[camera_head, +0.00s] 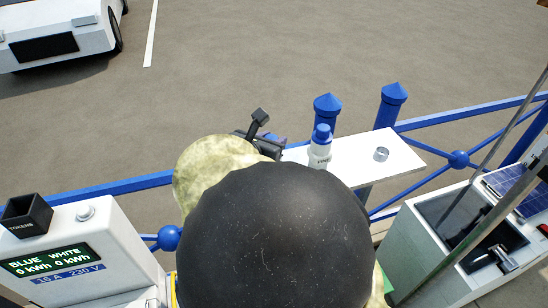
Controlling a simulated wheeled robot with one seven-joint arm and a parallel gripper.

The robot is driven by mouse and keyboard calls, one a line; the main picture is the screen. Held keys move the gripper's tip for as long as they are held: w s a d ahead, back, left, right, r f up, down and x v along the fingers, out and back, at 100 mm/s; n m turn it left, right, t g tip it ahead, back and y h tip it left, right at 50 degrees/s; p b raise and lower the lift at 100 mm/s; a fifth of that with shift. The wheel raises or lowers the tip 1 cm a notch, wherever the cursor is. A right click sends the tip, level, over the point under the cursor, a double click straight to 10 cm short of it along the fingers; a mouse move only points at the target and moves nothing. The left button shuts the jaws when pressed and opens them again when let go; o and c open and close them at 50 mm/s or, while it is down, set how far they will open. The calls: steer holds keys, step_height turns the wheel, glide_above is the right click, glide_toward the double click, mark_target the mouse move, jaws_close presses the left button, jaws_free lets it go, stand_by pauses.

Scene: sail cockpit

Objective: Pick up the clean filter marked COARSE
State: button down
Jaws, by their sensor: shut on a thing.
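My gripper (262,135) shows only in part, as dark pieces beyond the large black rounded part of my arm. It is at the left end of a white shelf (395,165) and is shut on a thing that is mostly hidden. A small bluish-purple patch (275,139) shows beside the dark pieces; I cannot tell whether it belongs to the held thing. No COARSE marking is readable in this view. My arm covers the lower middle of the picture and hides the near part of the shelf.
On the shelf stand a white bottle with a blue cap (320,146) and a small grey metal ring or cup (381,154). Blue posts (327,110) and a blue rail (460,115) run behind. A white power pedestal (90,240) stands left, a white unit (435,240) right.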

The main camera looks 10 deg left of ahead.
steer(key=shift+s+f, duration=0.1)
steer(key=shift+f, duration=0.05)
step_height(320, 180, up, 10)
steer(key=shift+r+b, duration=0.1)
steer(key=shift+b, duration=0.35)
stand_by(0.5)
